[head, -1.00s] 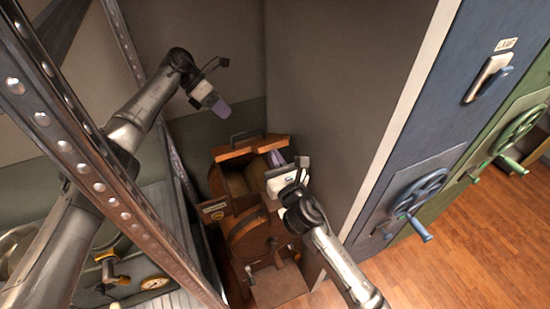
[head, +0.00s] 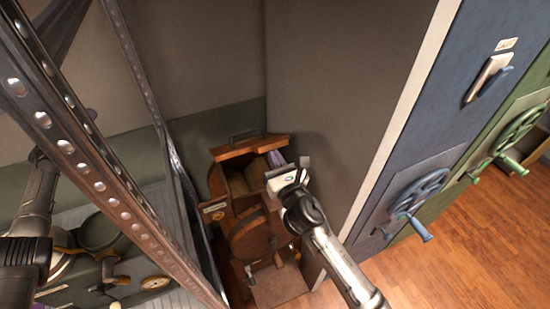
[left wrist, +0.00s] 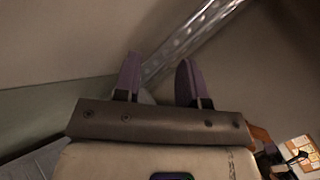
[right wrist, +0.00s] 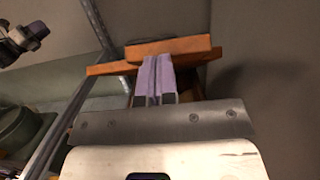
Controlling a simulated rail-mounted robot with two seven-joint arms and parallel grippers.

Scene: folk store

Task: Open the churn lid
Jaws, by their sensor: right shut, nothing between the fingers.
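The wooden churn (head: 248,228) stands in the corner, with a crank at its front. Its lid (head: 250,147), a wooden board with a dark handle, is raised at the back, and the hollow inside shows below it. The lid also shows in the right wrist view (right wrist: 168,48). My right gripper (head: 280,158) is at the churn's upper right, its purple fingers shut together in front of the lid, with nothing between them. Whether they touch it I cannot tell. My left gripper (left wrist: 157,75) is open and empty, away from the churn; the right wrist view shows it at upper left (right wrist: 38,30).
A perforated metal post (head: 95,150) stands between my left arm and the churn. Behind it is a bench (head: 150,262) with dials and pans. A grey wall is close to the churn's right, then blue doors with a handwheel (head: 418,195). The wooden floor at right is clear.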

